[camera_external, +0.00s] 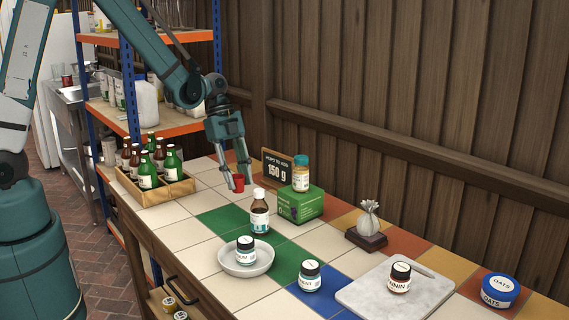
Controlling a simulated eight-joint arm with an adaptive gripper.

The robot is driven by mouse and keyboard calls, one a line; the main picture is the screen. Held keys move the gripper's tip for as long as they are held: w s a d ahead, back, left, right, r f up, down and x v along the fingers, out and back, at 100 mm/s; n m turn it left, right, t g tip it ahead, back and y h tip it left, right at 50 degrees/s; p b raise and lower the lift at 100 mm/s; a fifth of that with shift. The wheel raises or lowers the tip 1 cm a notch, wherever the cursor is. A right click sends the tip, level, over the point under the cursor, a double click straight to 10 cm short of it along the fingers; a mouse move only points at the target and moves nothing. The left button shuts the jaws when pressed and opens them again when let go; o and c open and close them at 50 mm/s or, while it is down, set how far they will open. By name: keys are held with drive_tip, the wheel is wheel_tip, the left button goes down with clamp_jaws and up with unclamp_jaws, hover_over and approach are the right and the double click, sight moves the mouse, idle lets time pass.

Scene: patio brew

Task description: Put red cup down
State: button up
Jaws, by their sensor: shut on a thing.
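The red cup (238,183) is small and sits between the fingers of my gripper (239,187). My gripper points down and is shut on the cup. They are over the back left part of the tiled table (190,232), behind the brown bottle. I cannot tell whether the cup's bottom touches the tiles.
A brown bottle (259,209) stands just in front of the cup. A green box (300,206) with a jar (301,176) on it and a black sign (278,170) stand to the right. A wooden crate (172,192) of bottles is to the left. Cream tiles between crate and cup are clear.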

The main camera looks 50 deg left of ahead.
sight(238, 188)
drive_tip(key=shift+f, duration=1.8)
drive_tip(key=shift+f+b, duration=0.7)
drive_tip(key=shift+f, duration=1.15)
drive_tip(key=shift+f, duration=0.25)
drive_tip(key=o, duration=0.7)
drive_tip(key=shift+r, duration=0.1)
drive_tip(key=shift+c, duration=0.2)
drive_tip(key=shift+r, duration=0.1)
drive_tip(key=p+v, duration=0.2)
drive_tip(key=v, duration=1)
